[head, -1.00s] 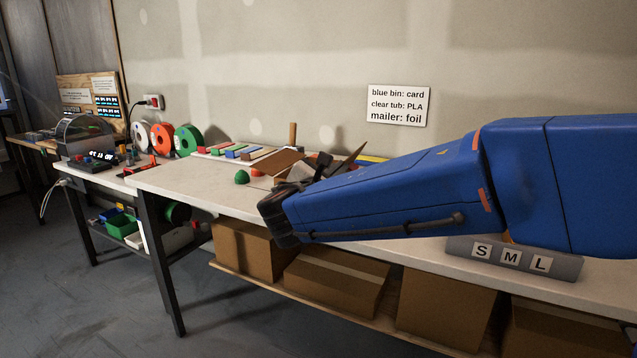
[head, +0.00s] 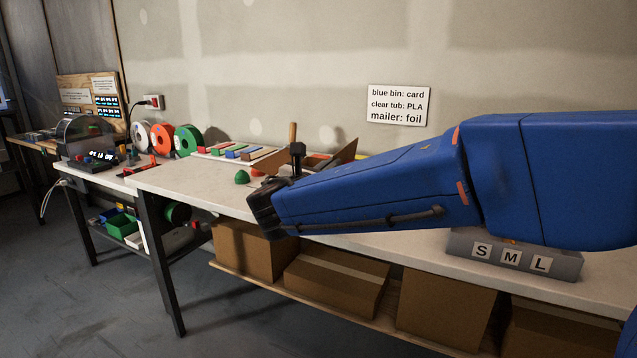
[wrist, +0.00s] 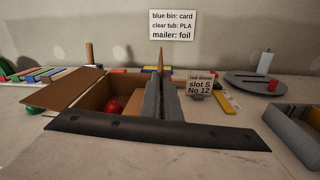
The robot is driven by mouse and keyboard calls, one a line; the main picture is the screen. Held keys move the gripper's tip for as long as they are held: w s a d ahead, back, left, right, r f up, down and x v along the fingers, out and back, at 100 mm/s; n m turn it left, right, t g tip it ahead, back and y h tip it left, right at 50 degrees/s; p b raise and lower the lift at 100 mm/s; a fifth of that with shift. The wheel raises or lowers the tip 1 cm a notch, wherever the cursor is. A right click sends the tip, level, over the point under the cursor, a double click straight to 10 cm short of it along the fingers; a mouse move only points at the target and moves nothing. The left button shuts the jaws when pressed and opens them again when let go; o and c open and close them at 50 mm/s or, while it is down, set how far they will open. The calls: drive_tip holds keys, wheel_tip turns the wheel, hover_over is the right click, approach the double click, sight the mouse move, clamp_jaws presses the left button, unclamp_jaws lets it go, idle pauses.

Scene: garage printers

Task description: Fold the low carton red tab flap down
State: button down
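The low carton (wrist: 75,100) is open brown cardboard in the wrist view, left of centre, with a rounded red thing (wrist: 112,105) showing inside it. One flap (head: 345,150) stands up tilted at its right in the head view. In the wrist view a brown flap (wrist: 160,56) shows nearly edge-on above my fingers. I cannot make out a red tab on any flap. My gripper (wrist: 162,90) has its grey fingers together, at the carton's right side. It shows as a dark shape (head: 297,152) in front of the carton in the head view. Whether it touches the flap is unclear.
A card reading "slot S No 12" (wrist: 200,84) stands right of my fingers. A grey round plate (wrist: 250,82) and a grey open tray (wrist: 292,132) lie further right. A green dome (head: 242,177) sits left of the carton. Bench space in front is clear.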

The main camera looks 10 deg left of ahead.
drive_tip(key=shift+w+a+f+n, duration=0.15)
drive_tip(key=shift+a+n, duration=0.4)
drive_tip(key=shift+n, duration=0.6)
drive_tip(key=shift+w+a+n, duration=0.1)
drive_tip(key=shift+a+n, duration=0.4)
drive_tip(key=shift+n, duration=0.65)
drive_tip(key=n, duration=0.1)
drive_tip(key=a+n, duration=0.1)
drive_tip(key=n, duration=0.1)
drive_tip(key=a+f+n, duration=0.1)
drive_tip(key=shift+w, duration=0.3)
drive_tip(key=c, duration=2.3)
unclamp_jaws()
drive_tip(key=shift+o, duration=0.2)
drive_tip(key=shift+s+r, duration=0.1)
drive_tip(key=shift+v, duration=1.9)
drive_tip(key=shift+o, duration=0.7)
